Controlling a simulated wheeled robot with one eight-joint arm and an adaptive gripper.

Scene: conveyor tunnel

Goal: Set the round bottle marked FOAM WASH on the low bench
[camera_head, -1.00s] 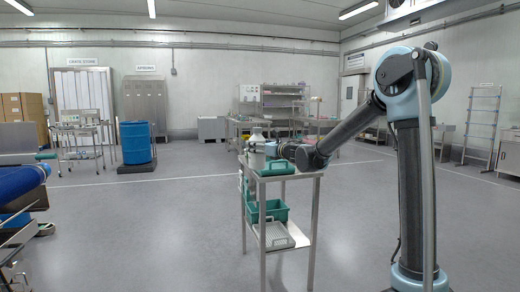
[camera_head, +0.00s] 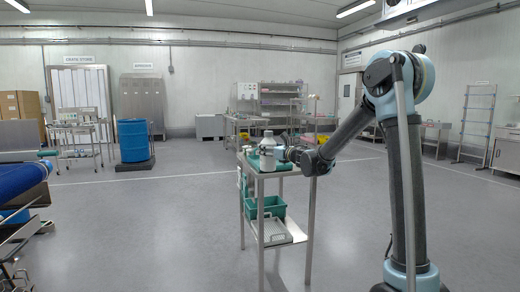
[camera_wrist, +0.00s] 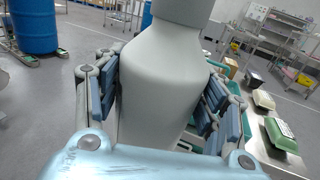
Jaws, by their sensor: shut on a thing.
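A pale grey round bottle (camera_head: 267,150) with narrowed shoulders is held upright over the top of the steel stand (camera_head: 262,170) in the head view. No FOAM WASH marking is legible on it. In the wrist view, the bottle (camera_wrist: 165,85) fills the middle, between the blue pads of my gripper (camera_wrist: 165,100). My gripper is shut on its sides. In the head view, my gripper (camera_head: 281,154) reaches the bottle from the right. I cannot tell whether the bottle's base touches the stand. I cannot pick out the low bench with certainty.
Green-topped packs (camera_wrist: 281,134) and a dark small box (camera_wrist: 253,79) lie right of the bottle in the wrist view. A green bin (camera_head: 265,207) is on the stand's lower shelf. A blue drum (camera_head: 133,141) stands back left. Open floor surrounds the stand.

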